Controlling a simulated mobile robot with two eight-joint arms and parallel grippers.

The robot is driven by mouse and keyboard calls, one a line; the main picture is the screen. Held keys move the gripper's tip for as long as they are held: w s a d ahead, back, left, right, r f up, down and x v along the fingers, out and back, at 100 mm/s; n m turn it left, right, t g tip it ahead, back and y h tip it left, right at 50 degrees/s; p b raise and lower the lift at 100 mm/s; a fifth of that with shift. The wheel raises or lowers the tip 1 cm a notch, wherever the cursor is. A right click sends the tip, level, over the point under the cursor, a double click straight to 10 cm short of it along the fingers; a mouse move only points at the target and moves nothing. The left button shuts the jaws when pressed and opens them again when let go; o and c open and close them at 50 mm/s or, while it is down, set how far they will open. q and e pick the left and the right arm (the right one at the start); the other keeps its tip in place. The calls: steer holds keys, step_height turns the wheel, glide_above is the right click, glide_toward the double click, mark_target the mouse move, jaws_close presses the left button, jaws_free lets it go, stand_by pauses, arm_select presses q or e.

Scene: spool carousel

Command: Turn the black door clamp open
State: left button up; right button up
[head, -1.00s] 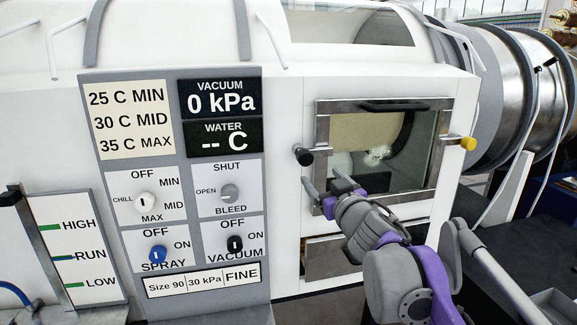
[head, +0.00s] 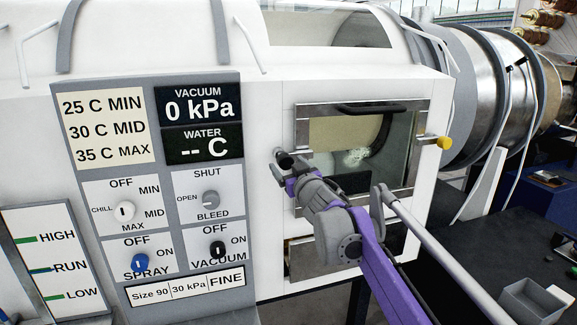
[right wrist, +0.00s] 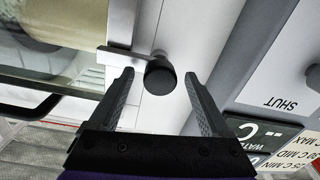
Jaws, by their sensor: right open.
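The black door clamp (head: 285,159) sits at the left edge of the steel-framed chamber door (head: 297,128). In the right wrist view its round black knob (right wrist: 160,76) is at the end of a short arm beside a pale bracket. My right gripper (head: 281,163) is at the clamp. In the right wrist view my right gripper (right wrist: 158,77) is open, with one finger on each side of the knob and gaps visible between knob and fingers. The gripper partly hides the clamp in the head view. My left gripper is not in view.
A yellow clamp (head: 444,142) is at the door's right edge, and a black handle (head: 380,107) runs along its top. A control panel (head: 164,86) with knobs stands left of the door. A grey bin (head: 530,302) sits at lower right.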

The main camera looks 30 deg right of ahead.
steer(key=shift+c, duration=0.3)
jaws_close()
